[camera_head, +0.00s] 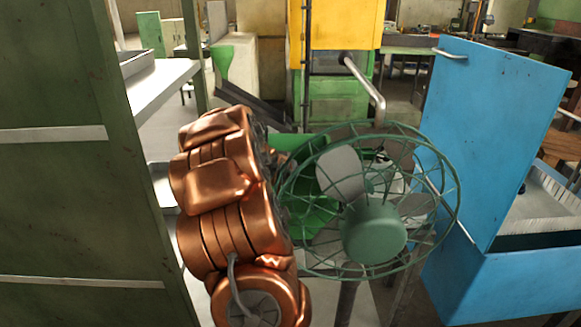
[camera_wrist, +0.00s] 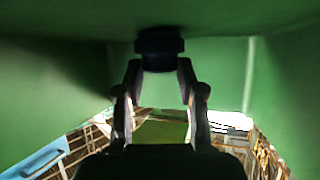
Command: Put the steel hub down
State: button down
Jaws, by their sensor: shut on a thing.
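In the wrist view, my gripper (camera_wrist: 159,66) is shut on the steel hub (camera_wrist: 160,42). The hub looks like a dark, short cylinder with a wider band and a narrower part between my fingertips. It shows against green surfaces; I cannot tell whether it touches any of them. In the head view my coppery arm fills the middle, and neither my gripper nor the hub can be made out there.
Green walls (camera_wrist: 285,75) surround my gripper closely in the wrist view. In the head view, a green caged fan (camera_head: 375,232) stands right beside my arm. A blue cabinet (camera_head: 485,140) is at right, a dark green panel (camera_head: 60,200) at left.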

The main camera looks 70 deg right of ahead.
jog(key=c, duration=0.7)
grip_release()
jog(key=shift+f, duration=0.1)
jog(key=shift+b+v, duration=0.55)
jog(key=shift+v, duration=3.3)
jog(key=shift+d, duration=0.1)
